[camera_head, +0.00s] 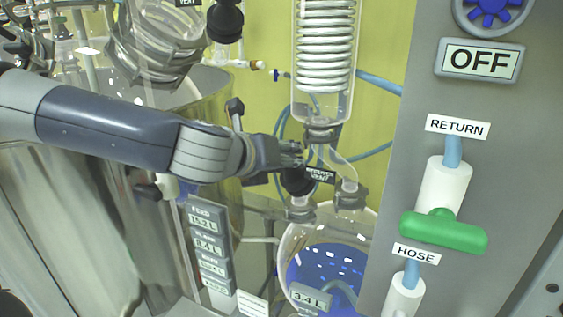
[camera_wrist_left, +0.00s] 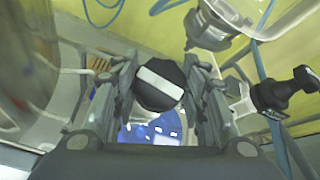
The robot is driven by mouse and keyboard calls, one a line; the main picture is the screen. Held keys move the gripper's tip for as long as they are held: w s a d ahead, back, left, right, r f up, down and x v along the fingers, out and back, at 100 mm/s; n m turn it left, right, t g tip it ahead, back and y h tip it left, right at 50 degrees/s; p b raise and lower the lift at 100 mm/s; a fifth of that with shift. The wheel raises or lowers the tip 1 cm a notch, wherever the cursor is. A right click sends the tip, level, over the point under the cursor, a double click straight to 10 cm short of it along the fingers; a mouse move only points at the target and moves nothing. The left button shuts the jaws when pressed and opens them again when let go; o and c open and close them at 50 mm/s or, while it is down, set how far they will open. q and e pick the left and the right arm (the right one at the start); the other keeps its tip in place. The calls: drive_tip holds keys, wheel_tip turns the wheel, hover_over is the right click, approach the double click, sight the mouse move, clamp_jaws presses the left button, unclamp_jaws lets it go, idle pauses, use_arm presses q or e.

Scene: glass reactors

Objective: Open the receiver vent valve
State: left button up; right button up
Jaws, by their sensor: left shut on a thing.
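The receiver vent valve has a black knob (camera_wrist_left: 158,84) with a white bar across its face, seen in the left wrist view. In the head view the knob (camera_head: 297,183) is partly hidden behind my gripper, beside a black label reading "RECEIVER VENT" (camera_head: 320,175). My left gripper (camera_head: 290,157) comes in from the left at the knob. In the left wrist view its two fingers (camera_wrist_left: 160,90) stand on either side of the knob, shut on it. The white bar lies slightly tilted across the picture. The round receiver flask (camera_head: 325,235) with blue liquid is below. My right gripper is not in view.
A glass condenser with a coil (camera_head: 325,50) hangs just above the valve. A grey panel (camera_head: 400,190) with an "OFF" display (camera_head: 478,61) and a green-handled valve (camera_head: 443,230) stands on the right. Blue hoses (camera_head: 380,82) run behind.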

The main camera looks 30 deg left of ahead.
use_arm(q)
drive_tip(key=n+g+y+p, duration=0.1)
drive_tip(key=n, duration=0.2)
drive_tip(key=shift+r+y, duration=0.15)
drive_tip(key=shift+y, duration=0.25)
drive_tip(key=n+g+y+p, duration=0.1)
drive_tip(key=n, duration=0.2)
drive_tip(key=n+g+y+p, duration=0.1)
drive_tip(key=n+p, duration=0.1)
drive_tip(key=n, duration=0.2)
drive_tip(key=shift+g+p, duration=0.4)
drive_tip(key=n+g+p, duration=0.2)
drive_tip(key=n+p, duration=0.1)
drive_tip(key=n, duration=0.1)
drive_tip(key=shift+g+y, duration=0.3)
drive_tip(key=n+g+p, duration=0.3)
drive_tip(key=n+p, duration=0.1)
drive_tip(key=n, duration=0.1)
drive_tip(key=shift+h, duration=0.4)
drive_tip(key=shift+n+g+h+p, duration=0.45)
drive_tip(key=shift+n+p, duration=0.35)
drive_tip(key=shift+n, duration=0.3)
drive_tip(key=shift+n+g+h+p, duration=0.3)
drive_tip(key=shift+n+g, duration=0.15)
drive_tip(key=shift+n, duration=0.35)
drive_tip(key=shift+f, duration=0.2)
